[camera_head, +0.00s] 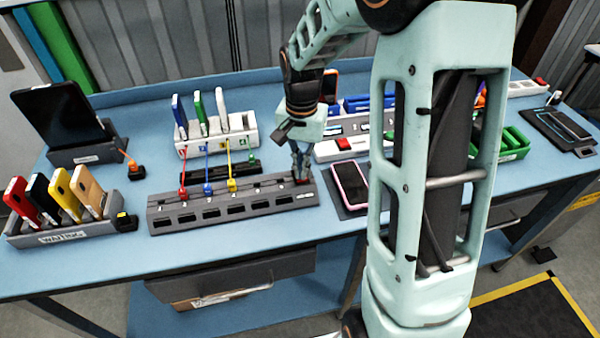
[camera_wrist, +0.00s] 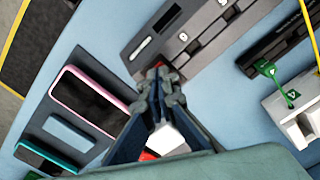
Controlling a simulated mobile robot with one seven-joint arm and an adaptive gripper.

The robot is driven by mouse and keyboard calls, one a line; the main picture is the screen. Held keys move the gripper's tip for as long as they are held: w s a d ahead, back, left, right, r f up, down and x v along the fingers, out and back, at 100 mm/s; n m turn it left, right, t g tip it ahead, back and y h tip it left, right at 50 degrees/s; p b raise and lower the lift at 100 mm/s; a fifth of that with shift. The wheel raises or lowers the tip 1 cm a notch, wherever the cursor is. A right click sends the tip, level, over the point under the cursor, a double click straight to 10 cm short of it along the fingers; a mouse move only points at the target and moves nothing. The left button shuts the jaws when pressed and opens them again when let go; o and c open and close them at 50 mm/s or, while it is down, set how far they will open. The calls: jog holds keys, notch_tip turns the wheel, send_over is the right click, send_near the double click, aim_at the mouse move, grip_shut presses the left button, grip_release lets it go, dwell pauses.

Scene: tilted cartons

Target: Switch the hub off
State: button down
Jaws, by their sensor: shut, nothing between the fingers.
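The hub is a long dark grey strip (camera_head: 235,210) with a row of ports, lying on the blue table. Coloured plugs, red (camera_head: 182,193), blue (camera_head: 207,189) and yellow (camera_head: 231,185), sit along its back edge. My gripper (camera_head: 302,178) points down at the hub's right end, and its fingers are shut and empty. In the wrist view my fingertips (camera_wrist: 157,70) meet at the near end of the hub (camera_wrist: 150,45). A small red part shows right at the tips; they mostly cover it, and I cannot tell its position or whether they touch it.
A pink-edged phone (camera_head: 350,184) lies on a dark pad right of the hub. A white strip with a red switch (camera_head: 345,143) is behind. A white phone rack (camera_head: 217,138) stands behind the hub; a waiting rack (camera_head: 65,233) is left. Bare table lies before the hub.

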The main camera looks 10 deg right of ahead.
jog(key=shift+r+p, duration=2.55)
jog(key=shift+r, duration=0.9)
